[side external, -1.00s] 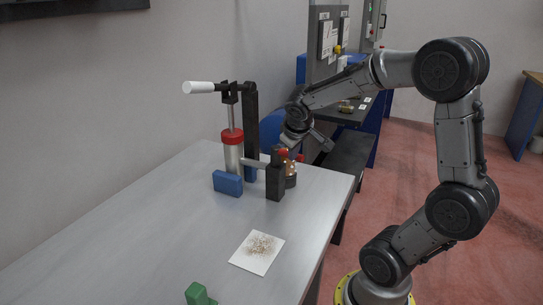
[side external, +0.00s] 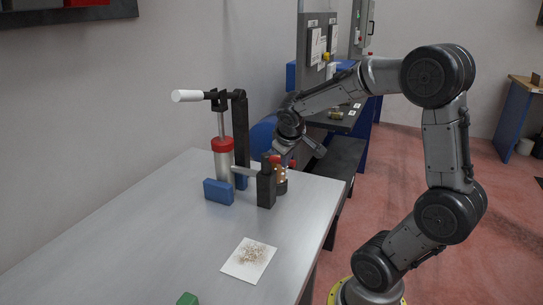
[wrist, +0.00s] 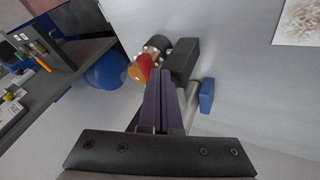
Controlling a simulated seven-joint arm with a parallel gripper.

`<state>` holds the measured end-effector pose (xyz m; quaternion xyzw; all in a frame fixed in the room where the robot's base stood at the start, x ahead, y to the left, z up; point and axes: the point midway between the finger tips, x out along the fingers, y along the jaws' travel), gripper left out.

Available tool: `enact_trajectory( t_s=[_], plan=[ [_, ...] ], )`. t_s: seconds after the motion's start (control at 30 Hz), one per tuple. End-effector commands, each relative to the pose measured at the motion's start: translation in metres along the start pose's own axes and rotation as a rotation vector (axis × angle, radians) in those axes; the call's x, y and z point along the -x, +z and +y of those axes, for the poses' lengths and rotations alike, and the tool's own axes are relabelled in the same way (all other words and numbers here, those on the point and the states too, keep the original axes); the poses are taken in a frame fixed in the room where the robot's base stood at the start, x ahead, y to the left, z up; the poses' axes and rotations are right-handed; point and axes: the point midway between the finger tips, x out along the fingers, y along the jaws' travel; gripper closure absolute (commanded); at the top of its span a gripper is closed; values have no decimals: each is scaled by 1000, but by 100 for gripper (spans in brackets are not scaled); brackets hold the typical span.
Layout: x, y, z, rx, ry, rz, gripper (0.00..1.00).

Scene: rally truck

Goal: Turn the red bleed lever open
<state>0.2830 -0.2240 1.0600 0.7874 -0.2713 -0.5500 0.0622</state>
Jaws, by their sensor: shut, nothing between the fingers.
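A red part, which looks like the bleed lever (wrist: 146,62), shows in the wrist view just left of my fingertips, over an orange-brown fitting. In the side view red bits (side external: 291,164) show beside the black block, partly hidden by my gripper. My gripper (wrist: 161,76) is shut and empty, its dark fingers close to the lever and the black block (wrist: 184,60). I cannot tell whether the fingers touch the lever. The same black block stands upright in the side view (side external: 266,188).
A hand pump with a red-collared cylinder (side external: 222,145) and white handle (side external: 187,96) stands left of the block. A blue block (side external: 218,192), a speckled white card (side external: 248,260) and a green piece (side external: 187,299) lie on the grey table (side external: 130,240). The table's front is mostly clear.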

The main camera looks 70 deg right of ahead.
Motion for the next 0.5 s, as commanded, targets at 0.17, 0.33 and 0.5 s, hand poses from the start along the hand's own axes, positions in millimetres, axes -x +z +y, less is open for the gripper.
enact_trajectory(
  t_s=[0.17,0.33,0.5],
  plan=[
    [15,2,-18,6,-2,5,100],
    [45,4,-25,-1,0,10,100],
    [81,8,-22,0,-1,7,100]
  ],
)
